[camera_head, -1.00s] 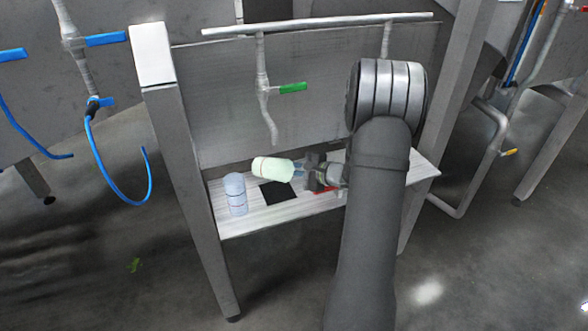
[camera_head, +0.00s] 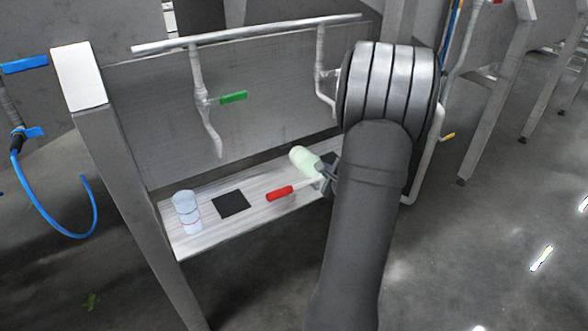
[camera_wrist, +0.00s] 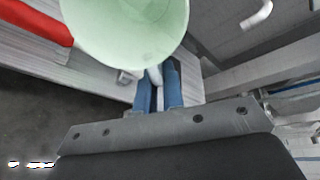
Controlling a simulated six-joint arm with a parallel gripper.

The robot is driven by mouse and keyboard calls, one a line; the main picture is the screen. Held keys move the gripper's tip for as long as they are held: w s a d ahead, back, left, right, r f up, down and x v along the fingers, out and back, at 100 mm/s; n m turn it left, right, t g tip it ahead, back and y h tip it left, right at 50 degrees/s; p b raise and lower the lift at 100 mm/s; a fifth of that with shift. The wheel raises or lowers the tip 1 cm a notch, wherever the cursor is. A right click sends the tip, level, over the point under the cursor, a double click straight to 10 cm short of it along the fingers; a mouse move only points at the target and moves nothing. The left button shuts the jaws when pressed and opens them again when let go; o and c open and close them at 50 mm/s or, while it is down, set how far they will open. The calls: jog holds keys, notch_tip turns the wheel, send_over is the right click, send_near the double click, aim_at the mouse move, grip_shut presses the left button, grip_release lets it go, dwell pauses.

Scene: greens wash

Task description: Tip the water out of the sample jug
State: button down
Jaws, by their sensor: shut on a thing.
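The sample jug (camera_head: 304,159) is pale green. In the head view it is tilted, its far end pointing up and left, above the right part of the pale shelf (camera_head: 245,228). My gripper (camera_head: 324,179) is at its lower right end, partly hidden by my arm. In the wrist view the jug (camera_wrist: 125,25) fills the upper left, and the blue fingers of my gripper (camera_wrist: 158,88) are shut on a narrow pale part beside it, which looks like its handle. I cannot see any water or whether any is flowing out.
A red-handled tool (camera_head: 280,193) lies on the shelf left of the jug. A black square (camera_head: 231,204) and a pale blue-white container (camera_head: 187,212) are farther left. A tap with a green lever (camera_head: 232,97) hangs behind, and a second pipe (camera_head: 322,85) hangs to its right.

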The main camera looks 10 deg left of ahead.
jog(key=s+d+m+t+h, duration=0.1)
jog(key=d+m+h, duration=0.15)
jog(key=d, duration=0.45)
jog(key=a+n+g+y, duration=0.1)
jog(key=a+n, duration=0.1)
jog(key=a, duration=0.3)
jog(key=a+n+g+y, duration=0.2)
jog(key=a, duration=0.4)
jog(key=a+n+g+y, duration=0.1)
jog(key=a+n+g, duration=0.1)
jog(key=a, duration=0.3)
jog(key=shift+a+r+y, duration=0.25)
jog(key=s+a+n+g+h, duration=0.2)
jog(key=a+n+g+h, duration=0.1)
jog(key=a, duration=0.4)
jog(key=s+a+r+n+g+h, duration=0.1)
jog(key=s+a+n+g+h, duration=0.1)
jog(key=a+g+h, duration=0.3)
jog(key=a+n+h, duration=0.1)
jog(key=a, duration=0.2)
jog(key=shift+s+r+n, duration=0.2)
jog(key=shift+r+n, duration=0.1)
jog(key=shift+n, duration=0.05)
jog(key=shift+a, duration=0.1)
